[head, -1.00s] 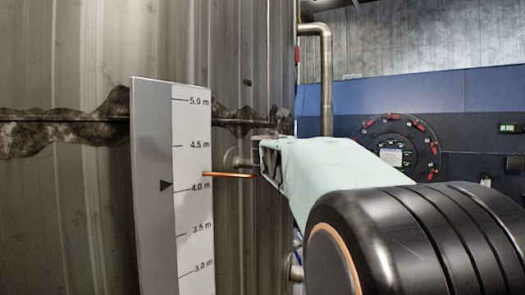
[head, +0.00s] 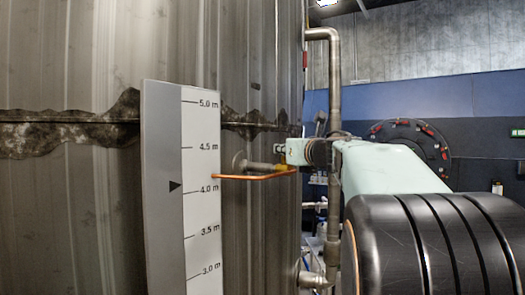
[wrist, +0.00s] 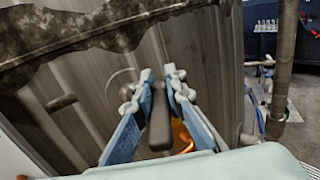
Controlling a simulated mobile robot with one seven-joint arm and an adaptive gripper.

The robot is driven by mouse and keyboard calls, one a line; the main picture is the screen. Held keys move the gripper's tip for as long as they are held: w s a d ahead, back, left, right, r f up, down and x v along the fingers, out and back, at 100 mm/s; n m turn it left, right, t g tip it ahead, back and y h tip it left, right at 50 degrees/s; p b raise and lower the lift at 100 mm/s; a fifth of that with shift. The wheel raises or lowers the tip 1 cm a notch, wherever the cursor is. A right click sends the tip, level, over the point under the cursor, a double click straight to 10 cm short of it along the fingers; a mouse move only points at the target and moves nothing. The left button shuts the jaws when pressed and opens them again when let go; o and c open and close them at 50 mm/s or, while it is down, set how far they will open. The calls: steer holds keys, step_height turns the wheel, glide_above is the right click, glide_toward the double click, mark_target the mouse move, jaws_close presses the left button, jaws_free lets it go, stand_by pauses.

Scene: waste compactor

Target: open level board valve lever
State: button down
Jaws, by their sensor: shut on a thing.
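The level board (head: 203,200), a tall white and grey scale marked in metres, stands upright against the metal tank. An orange rod (head: 255,177) runs from its right edge towards my gripper (head: 283,151), beside a short pipe stub (head: 250,164). In the wrist view, a dark bar (wrist: 160,125), apparently the valve lever, lies between the two fingers of my gripper (wrist: 160,76). The gripper is shut on it. Orange metal (wrist: 181,135) shows behind the right finger. In the head view, my gripper and arm hide the lever.
The corrugated tank (head: 70,210) fills the left side. A vertical pipe (head: 334,95) stands right of it, behind my arm. A round dark hatch with red parts (head: 425,140) is on the blue wall behind.

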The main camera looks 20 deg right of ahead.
steer(key=n+y, duration=0.2)
steer(key=y, duration=0.1)
steer(key=n+g+y+p, duration=0.1)
steer(key=y, duration=0.1)
steer(key=shift+d+n+y, duration=0.15)
steer(key=shift+n+y, duration=0.25)
steer(key=shift+n+g+y+p, duration=0.9)
steer(key=shift+n+y+p, duration=0.45)
steer(key=shift+y, duration=0.55)
steer(key=shift+a, duration=0.25)
steer(key=c, duration=1.9)
jaws_free()
steer(key=shift+c, duration=0.2)
steer(key=v, duration=1.2)
